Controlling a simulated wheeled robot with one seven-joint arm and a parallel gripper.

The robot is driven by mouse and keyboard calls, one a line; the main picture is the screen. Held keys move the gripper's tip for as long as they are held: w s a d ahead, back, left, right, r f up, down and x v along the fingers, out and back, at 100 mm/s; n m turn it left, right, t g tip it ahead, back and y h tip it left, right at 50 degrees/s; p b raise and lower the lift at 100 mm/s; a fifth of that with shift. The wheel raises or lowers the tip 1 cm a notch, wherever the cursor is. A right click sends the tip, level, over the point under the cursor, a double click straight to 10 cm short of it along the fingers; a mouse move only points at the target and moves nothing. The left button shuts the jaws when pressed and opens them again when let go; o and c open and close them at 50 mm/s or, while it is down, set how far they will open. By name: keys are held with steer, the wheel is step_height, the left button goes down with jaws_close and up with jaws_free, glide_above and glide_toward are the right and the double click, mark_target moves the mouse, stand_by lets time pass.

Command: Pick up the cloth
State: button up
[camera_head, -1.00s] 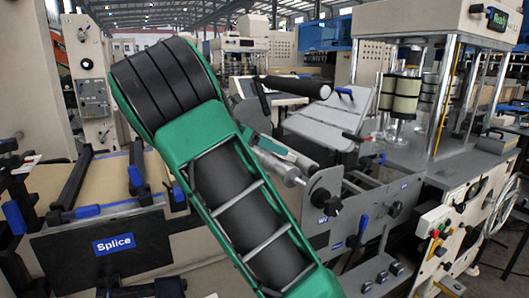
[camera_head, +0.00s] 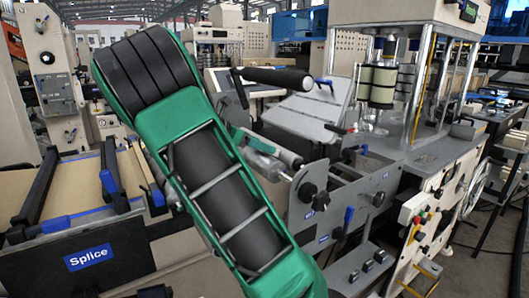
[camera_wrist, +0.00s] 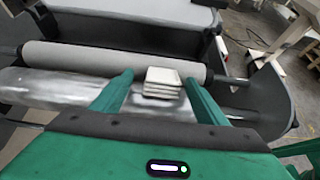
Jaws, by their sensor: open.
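The cloth (camera_wrist: 162,82) is a small white folded stack in the wrist view. It lies on or just against the shiny metal roller (camera_wrist: 60,88), beside the pale grey roller (camera_wrist: 110,57). My gripper (camera_wrist: 160,79) is open, with one green finger on each side of the cloth in the picture. I see a gap between the cloth and the right finger; the left finger is closer, and I cannot tell whether it touches. In the head view my green and black arm covers much of the middle, and I cannot make out the cloth there.
The machine has a grey side plate with a black knob (camera_head: 308,192) and a tilted white panel (camera_head: 310,115). A press with metal columns (camera_head: 425,85) stands at the right. Grey floor shows at lower right.

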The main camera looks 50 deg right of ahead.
steer(key=x, duration=0.4)
steer(key=shift+a+f, duration=0.1)
steer(key=shift+a, duration=0.05)
steer(key=c, duration=1.2)
